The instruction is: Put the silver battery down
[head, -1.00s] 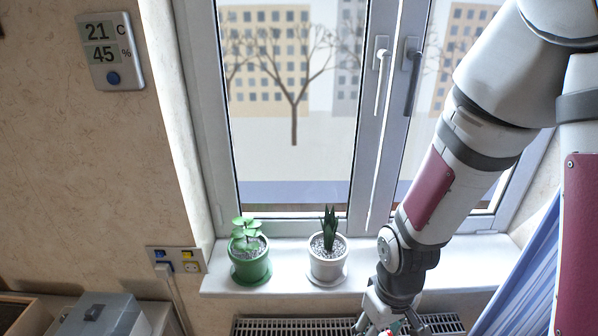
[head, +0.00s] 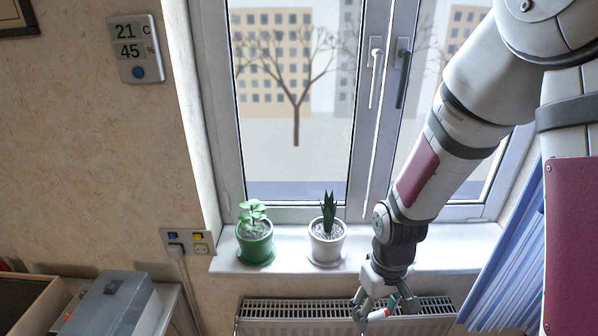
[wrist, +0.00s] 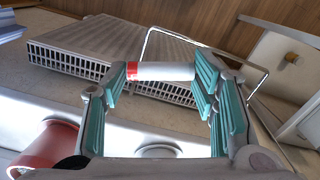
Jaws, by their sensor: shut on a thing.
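The silver battery (wrist: 165,71), a pale cylinder with a red band at one end, lies crosswise between the teal-padded fingers of my gripper (wrist: 163,88) in the wrist view. My gripper is shut on it, one finger at each end. In the head view my gripper (head: 385,306) hangs low in front of the radiator, and the battery (head: 377,315) shows as a small pale piece with red at its tip. No supporting surface shows touching the battery.
The radiator (head: 290,308) is below the white windowsill (head: 290,258). A green pot (head: 255,245) and a white pot (head: 326,245) stand on the sill. A grey box (head: 110,303) is at lower left, and a blue curtain (head: 510,255) hangs at right.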

